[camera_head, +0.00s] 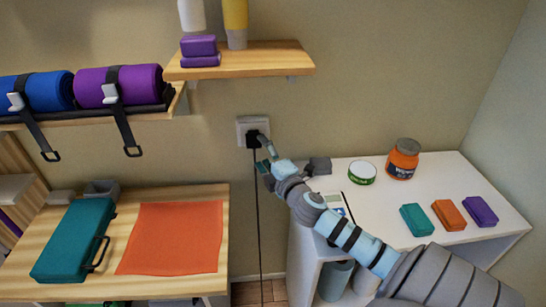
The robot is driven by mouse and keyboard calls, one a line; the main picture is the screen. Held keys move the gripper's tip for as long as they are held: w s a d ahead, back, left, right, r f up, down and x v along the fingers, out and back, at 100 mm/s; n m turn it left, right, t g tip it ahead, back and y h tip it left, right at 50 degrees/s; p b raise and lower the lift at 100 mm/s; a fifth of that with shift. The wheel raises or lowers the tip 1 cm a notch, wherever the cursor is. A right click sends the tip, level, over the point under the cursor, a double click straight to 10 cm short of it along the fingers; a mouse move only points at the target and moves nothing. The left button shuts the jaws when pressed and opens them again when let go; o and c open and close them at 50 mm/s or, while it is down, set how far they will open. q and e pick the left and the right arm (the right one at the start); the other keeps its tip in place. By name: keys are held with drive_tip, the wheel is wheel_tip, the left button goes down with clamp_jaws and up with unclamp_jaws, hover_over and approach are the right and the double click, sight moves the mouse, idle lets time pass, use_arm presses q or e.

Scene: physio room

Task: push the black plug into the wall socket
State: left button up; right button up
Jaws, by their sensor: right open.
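The white wall socket (241,123) is on the beige wall, below the wooden shelf. The black plug (252,139) is at the socket's face and covers its lower right part. Its cord hangs straight down to the floor. I cannot tell how deep the plug sits in the socket. My right gripper (262,152) is open, just below and to the right of the plug. One fingertip is close to the plug; I cannot tell whether it touches. My left gripper is not in view.
A white cabinet (390,222) at right carries jars and colored blocks. A wooden table (122,221) at left holds a teal case (74,240) and an orange cloth (173,238). A wooden shelf (240,62) juts out above the socket. The gap between table and cabinet is mostly free.

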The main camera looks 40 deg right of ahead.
drive_tip(key=v, duration=0.7)
drive_tip(key=shift+r, duration=0.1)
